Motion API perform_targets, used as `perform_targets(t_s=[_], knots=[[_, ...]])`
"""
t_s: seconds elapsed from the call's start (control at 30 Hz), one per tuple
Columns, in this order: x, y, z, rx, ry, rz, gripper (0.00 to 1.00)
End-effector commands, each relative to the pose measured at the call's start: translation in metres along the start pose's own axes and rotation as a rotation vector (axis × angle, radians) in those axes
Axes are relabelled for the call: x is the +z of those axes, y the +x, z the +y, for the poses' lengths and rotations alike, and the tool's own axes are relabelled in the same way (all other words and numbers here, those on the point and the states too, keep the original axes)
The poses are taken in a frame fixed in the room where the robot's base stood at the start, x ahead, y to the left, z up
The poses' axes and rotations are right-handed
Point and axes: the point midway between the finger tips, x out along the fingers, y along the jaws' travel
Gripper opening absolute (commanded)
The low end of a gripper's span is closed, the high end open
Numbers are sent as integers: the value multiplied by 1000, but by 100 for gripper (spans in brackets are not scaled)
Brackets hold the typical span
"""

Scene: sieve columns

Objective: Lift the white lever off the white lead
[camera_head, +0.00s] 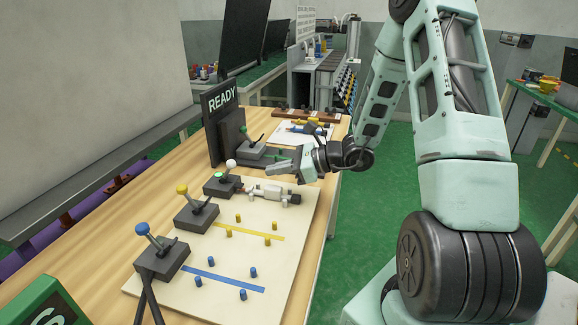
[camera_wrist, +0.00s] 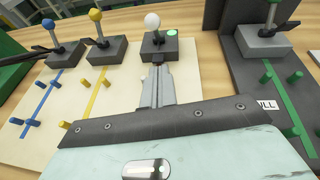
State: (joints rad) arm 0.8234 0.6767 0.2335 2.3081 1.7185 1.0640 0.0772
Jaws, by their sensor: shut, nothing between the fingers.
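The knob (camera_wrist: 152,20) shows top centre in the wrist view. A pale grey-white cylinder (camera_head: 270,191) lies on the board to the right of this base. My gripper (camera_head: 270,168) is shut and empty, to the right of the knob and above the cylinder. In the wrist view its fingers (camera_wrist: 158,72) point toward the base, apart from the knob. No white strip is distinguishable.
Yellow (camera_head: 182,188) and blue (camera_head: 141,228) levers stand nearer on the same pale board (camera_head: 215,262), with coloured strips and pegs. A green-knobbed lever (camera_head: 244,129) stands beyond, by the READY sign (camera_head: 222,98). The wooden table (camera_head: 105,215) is clear at left.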

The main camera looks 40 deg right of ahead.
Motion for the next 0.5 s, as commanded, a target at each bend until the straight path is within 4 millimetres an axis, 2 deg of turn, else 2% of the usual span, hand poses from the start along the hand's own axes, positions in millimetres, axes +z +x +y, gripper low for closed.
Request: perform_targets(t_s=[0.03,0.2,0.3,0.5], knots=[[0,12,1,5,1,-1,0],[5,43,0,3,-2,-2,0],[17,52,0,2,-2,-1,0],[28,64,0,0,-1,-1,0]])
